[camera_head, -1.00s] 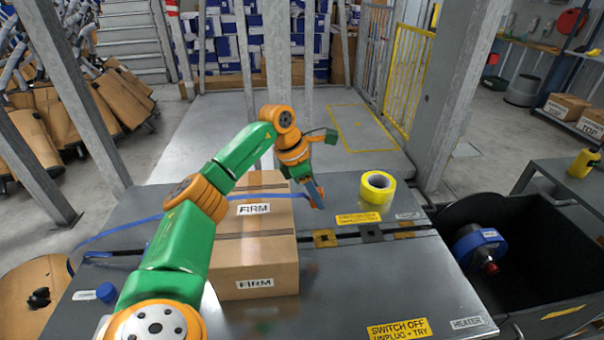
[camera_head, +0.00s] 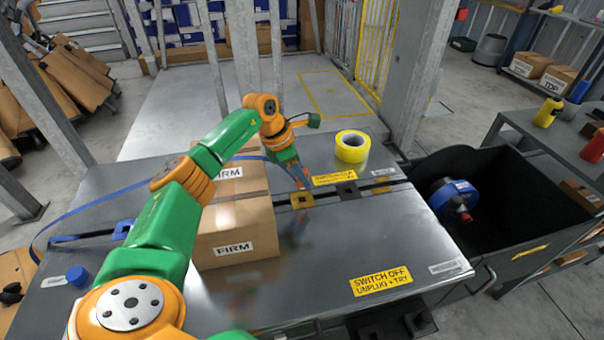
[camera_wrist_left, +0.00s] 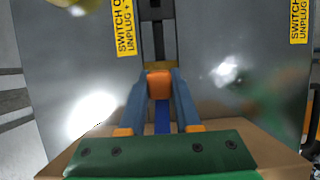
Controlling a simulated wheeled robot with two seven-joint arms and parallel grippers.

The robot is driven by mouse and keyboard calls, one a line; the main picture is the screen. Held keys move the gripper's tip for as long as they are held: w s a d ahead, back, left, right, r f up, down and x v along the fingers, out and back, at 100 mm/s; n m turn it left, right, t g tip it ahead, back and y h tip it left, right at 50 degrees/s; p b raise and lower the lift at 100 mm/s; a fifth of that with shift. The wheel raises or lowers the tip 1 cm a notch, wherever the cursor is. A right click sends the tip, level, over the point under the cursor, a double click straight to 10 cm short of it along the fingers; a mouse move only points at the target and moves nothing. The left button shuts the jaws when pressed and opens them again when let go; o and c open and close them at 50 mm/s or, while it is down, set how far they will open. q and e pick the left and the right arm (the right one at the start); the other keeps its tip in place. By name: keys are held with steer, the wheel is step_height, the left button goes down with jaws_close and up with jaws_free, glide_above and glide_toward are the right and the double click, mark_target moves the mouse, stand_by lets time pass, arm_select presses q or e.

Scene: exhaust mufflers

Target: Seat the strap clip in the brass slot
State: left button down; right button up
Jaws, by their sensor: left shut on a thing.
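The strap clip (camera_wrist_left: 160,84) is an orange block in the left wrist view, with the blue strap (camera_wrist_left: 162,118) running back from it. My left gripper (camera_wrist_left: 160,92) is shut on the clip, one blue finger on each side. The brass slot (camera_wrist_left: 162,65) shows just beyond the clip, partly hidden by it. In the head view my left gripper (camera_head: 301,184) points down just behind the brass slot (camera_head: 302,201) on the table's dark channel. I cannot tell whether clip and slot touch. My right gripper is not in view.
A cardboard box (camera_head: 236,225) marked FIRM stands left of the slot, beside my left arm. A yellow tape roll (camera_head: 352,146) lies behind and right. A dark slot plate (camera_head: 347,190) sits farther along the channel. The table front is clear; a black bin (camera_head: 520,205) stands right.

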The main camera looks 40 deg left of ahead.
mark_target(297, 181)
arm_select(q)
steer(key=shift+f+b, duration=1.3)
steer(key=shift+f, duration=0.85)
steer(key=shift+p, duration=0.5)
steer(key=shift+f+b, duration=0.35)
steer(key=shift+f, duration=0.1)
stand_by(0.4)
steer(key=c, duration=0.5)
jaws_free()
steer(key=v, duration=0.7)
